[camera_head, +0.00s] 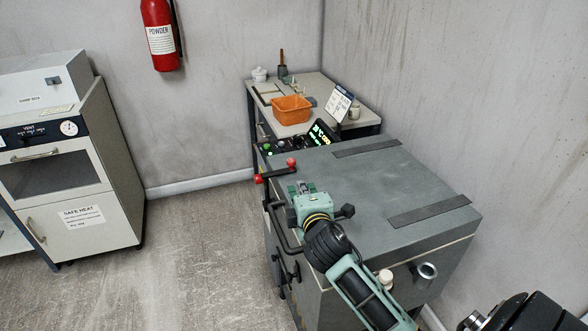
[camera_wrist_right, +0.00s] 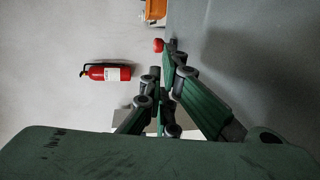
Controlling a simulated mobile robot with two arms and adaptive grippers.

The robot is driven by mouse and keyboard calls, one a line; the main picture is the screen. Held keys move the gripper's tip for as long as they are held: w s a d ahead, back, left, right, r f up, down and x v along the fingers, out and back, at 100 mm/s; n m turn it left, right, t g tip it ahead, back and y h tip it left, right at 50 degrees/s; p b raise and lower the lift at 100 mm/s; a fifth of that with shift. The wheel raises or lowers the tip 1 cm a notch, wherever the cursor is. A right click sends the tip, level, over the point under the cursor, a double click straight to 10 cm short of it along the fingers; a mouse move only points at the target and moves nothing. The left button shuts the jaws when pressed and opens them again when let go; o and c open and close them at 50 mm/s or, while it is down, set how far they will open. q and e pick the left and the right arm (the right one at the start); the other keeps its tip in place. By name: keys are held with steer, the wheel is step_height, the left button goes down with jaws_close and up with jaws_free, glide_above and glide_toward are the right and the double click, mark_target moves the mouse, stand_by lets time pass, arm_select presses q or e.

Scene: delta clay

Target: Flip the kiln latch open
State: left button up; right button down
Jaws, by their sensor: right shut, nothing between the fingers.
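The kiln (camera_head: 385,180) is a grey box with a flat lid and two dark strips across it. A short dark bar with red ends, apparently the latch (camera_head: 275,172), sits at its far left edge. One red end (camera_head: 291,162) is higher than the other. A red knob also shows in the right wrist view (camera_wrist_right: 158,45), close to the fingertips; contact cannot be told. My right gripper (camera_head: 301,187) is shut and empty, over the lid's left edge, just nearer than the latch. Its fingers also show in the right wrist view (camera_wrist_right: 168,78). My left gripper is not in view.
A dark handle rail (camera_head: 277,228) runs down the kiln's left side. A white oven cabinet (camera_head: 75,160) stands left. The floor between is clear. A fire extinguisher (camera_head: 160,35) hangs on the wall.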

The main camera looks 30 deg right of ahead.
glide_toward(292, 164)
steer(key=shift+w+f, duration=0.1)
steer(key=x, duration=0.5)
steer(key=shift+w+d, duration=0.1)
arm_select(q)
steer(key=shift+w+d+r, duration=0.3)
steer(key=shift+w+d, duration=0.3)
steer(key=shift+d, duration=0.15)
arm_select(e)
steer(key=shift+x, duration=0.8)
arm_select(q)
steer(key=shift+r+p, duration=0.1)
steer(key=shift+p, duration=0.25)
